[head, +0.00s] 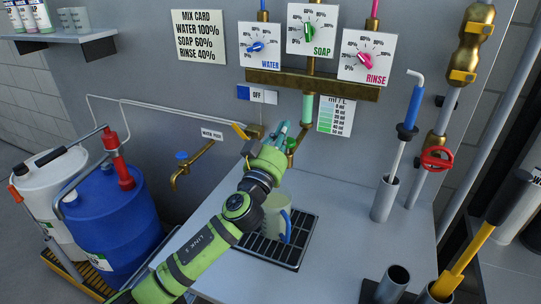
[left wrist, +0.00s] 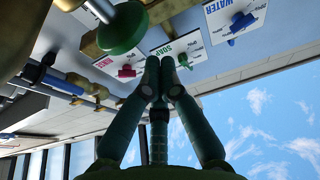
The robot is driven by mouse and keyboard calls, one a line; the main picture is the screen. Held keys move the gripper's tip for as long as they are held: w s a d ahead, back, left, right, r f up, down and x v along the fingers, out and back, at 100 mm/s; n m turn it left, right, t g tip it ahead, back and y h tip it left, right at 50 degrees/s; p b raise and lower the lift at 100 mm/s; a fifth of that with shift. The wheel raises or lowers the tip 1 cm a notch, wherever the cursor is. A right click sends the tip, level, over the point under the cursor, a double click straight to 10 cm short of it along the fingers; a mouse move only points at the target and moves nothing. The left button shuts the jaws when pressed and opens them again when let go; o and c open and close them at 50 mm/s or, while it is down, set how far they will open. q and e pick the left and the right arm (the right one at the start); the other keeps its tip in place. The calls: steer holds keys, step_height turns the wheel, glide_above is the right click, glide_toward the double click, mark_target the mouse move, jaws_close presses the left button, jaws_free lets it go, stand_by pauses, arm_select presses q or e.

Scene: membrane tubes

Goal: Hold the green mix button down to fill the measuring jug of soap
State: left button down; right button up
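My left gripper (head: 281,138) is in front of the wall panel, below the brass manifold. In the left wrist view its fingers (left wrist: 160,72) come together at the tips, with nothing seen between the tips. A round green button (left wrist: 122,28) shows there, up and left of the fingertips; I cannot tell if they touch anything. In the head view the button is not clearly visible near my gripper. The measuring jug (head: 270,222), pale with a blue handle, stands on the drip tray (head: 297,252), partly hidden by my arm. My right gripper is not in view.
The water (head: 257,47), soap (head: 311,31) and rinse (head: 366,56) dials sit above the manifold (head: 318,84). A sight tube (head: 308,107) holds green liquid beside a scale. A blue drum (head: 112,220) stands left; a blue-handled tool (head: 411,105) stands right.

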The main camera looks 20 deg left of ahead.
arm_select(q)
steer(key=v, duration=0.1)
steer(key=b+v, duration=0.1)
steer(key=v, duration=0.3)
steer(key=shift+s+d+b, duration=0.2)
steer(key=shift+d+b, duration=0.15)
steer(key=shift+d, duration=0.05)
steer(key=v, duration=0.1)
steer(key=b+v, duration=0.1)
steer(key=v, duration=0.2)
steer(key=shift+s+a, duration=0.3)
steer(key=shift+s, duration=0.1)
steer(key=shift+w, duration=0.1)
steer(key=shift+f, duration=0.1)
